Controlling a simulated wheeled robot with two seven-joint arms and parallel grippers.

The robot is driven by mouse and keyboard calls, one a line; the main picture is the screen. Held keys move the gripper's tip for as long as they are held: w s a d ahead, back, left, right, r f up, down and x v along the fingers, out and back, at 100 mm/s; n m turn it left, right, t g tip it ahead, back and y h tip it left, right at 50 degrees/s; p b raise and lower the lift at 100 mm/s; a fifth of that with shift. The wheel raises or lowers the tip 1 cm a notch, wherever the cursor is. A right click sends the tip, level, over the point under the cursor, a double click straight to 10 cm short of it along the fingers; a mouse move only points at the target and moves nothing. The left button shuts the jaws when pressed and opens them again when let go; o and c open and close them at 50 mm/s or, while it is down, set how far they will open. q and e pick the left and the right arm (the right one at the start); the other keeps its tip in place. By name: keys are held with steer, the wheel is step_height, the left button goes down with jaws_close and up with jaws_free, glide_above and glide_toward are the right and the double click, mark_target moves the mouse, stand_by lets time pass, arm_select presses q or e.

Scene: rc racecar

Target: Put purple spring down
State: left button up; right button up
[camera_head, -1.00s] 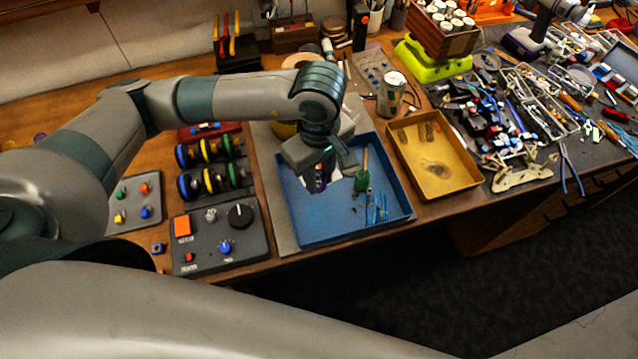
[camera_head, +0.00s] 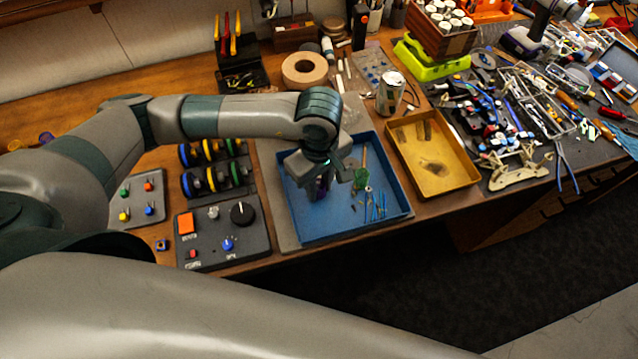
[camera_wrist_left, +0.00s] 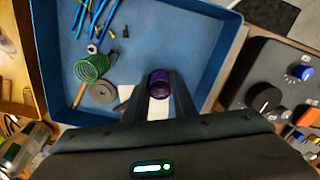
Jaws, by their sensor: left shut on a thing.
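My left gripper (camera_head: 323,186) is over the left part of the blue tray (camera_head: 330,230). It is shut on the purple spring (camera_wrist_left: 159,82), which shows between its two fingers in the left wrist view. In the head view the spring is mostly hidden by the gripper, and I cannot tell whether it touches the tray floor. A green spring (camera_wrist_left: 92,67) lies in the tray, apart from the gripper. My right gripper is not in view.
The tray also holds several blue-handled tools (camera_head: 377,207) and a grey washer (camera_wrist_left: 102,92). A yellow tray (camera_head: 460,181) stands to the right. A control box (camera_head: 222,232) with knobs stands to the left. Bare blue floor shows at the tray's front.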

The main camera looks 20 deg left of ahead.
arm_select(q)
steer(key=o, duration=1)
steer(key=shift+r, duration=0.15)
steer(key=shift+r+p, duration=0.1)
steer(key=shift+p, duration=0.3)
steer(key=shift+r+b, duration=0.15)
steer(key=shift+b, duration=0.25)
step_height(320, 180, up, 12)
steer(key=b, duration=0.4)
steer(key=shift+f+b, duration=0.2)
steer(key=shift+b, duration=0.2)
